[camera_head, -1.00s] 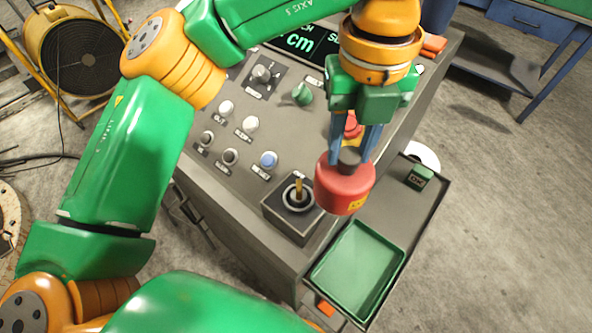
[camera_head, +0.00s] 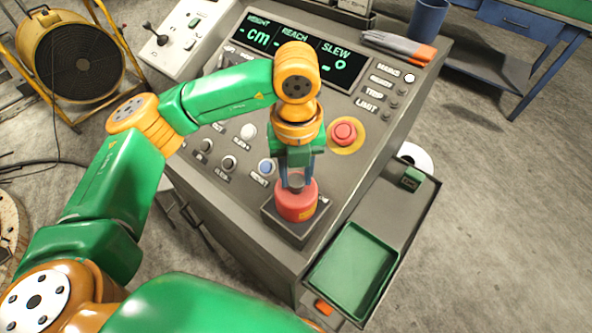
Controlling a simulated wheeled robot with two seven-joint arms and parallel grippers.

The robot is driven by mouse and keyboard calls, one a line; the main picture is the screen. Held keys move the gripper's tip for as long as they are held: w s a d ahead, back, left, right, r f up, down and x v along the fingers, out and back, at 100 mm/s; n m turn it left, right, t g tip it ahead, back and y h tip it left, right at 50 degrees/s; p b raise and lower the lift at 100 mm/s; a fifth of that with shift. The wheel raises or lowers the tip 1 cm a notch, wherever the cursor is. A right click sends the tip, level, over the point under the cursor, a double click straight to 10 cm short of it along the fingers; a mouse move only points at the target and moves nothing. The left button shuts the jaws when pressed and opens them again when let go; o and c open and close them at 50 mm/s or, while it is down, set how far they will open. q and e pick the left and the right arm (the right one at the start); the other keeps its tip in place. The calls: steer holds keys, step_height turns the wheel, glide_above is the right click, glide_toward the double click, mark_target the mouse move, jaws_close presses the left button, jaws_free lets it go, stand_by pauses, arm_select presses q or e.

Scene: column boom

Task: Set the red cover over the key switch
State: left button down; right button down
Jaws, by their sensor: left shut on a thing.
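The red cover (camera_head: 296,204) is a short red cylinder with a dark knob on top and a yellow label. My left gripper (camera_head: 296,182) is shut on its knob and points down. The cover is upright, over the dark square base of the key switch (camera_head: 291,232) near the front corner of the console. The key itself, seen earlier, is hidden by the cover. I cannot tell whether the cover rests on the base or is slightly above it. My right gripper is not in view.
The grey console carries a red stop button (camera_head: 344,132) on a yellow disc, a blue button (camera_head: 266,167) and displays (camera_head: 288,48). A green tray (camera_head: 352,268) and a small green-topped item (camera_head: 411,178) sit on the right side shelf. Gloves (camera_head: 398,46) lie at the back.

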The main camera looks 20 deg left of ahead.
arm_select(q)
steer(key=c, duration=0.5)
jaws_free()
step_height(320, 180, up, 12)
steer(key=shift+r, duration=0.15)
